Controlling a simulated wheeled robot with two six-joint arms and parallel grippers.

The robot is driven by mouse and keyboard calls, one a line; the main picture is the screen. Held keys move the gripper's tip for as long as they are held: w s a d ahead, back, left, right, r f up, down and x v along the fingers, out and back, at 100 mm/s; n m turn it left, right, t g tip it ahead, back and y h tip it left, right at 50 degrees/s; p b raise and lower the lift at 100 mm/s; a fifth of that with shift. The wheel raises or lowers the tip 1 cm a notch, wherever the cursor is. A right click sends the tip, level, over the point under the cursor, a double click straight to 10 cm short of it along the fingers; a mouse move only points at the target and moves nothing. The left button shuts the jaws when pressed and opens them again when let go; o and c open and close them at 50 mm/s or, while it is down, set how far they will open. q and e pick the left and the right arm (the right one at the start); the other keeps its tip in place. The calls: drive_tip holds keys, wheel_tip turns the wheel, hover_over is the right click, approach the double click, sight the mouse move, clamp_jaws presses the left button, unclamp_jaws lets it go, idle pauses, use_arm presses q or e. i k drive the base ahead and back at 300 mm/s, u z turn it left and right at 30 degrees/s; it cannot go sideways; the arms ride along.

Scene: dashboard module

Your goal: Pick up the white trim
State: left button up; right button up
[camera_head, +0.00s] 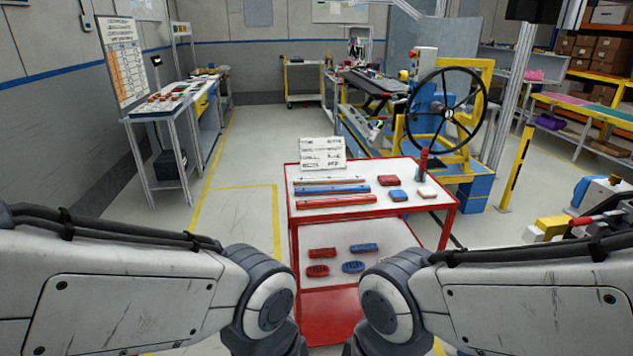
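The white trim (327,181) looks like the thin pale strip lying at the back left of the red-framed cart's top (301,215). A blue strip (333,190) and a red strip (335,201) lie in front of it, roughly parallel. My two arms come in from the left and right at the bottom and bend down near the lower middle. Neither gripper shows in this view. No arm touches the strips.
The cart top also holds a white sign (322,154), a red block (388,180), a blue block (398,196), a small pale block (428,193) and a red-topped upright cylinder (422,163). Red and blue pieces lie on its lower shelf. A black steering wheel (447,109) stands behind. Floor left is clear.

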sight(360, 178)
drive_tip(key=z, duration=0.45)
drive_tip(key=i, duration=1.85)
drive_tip(key=u, duration=0.25)
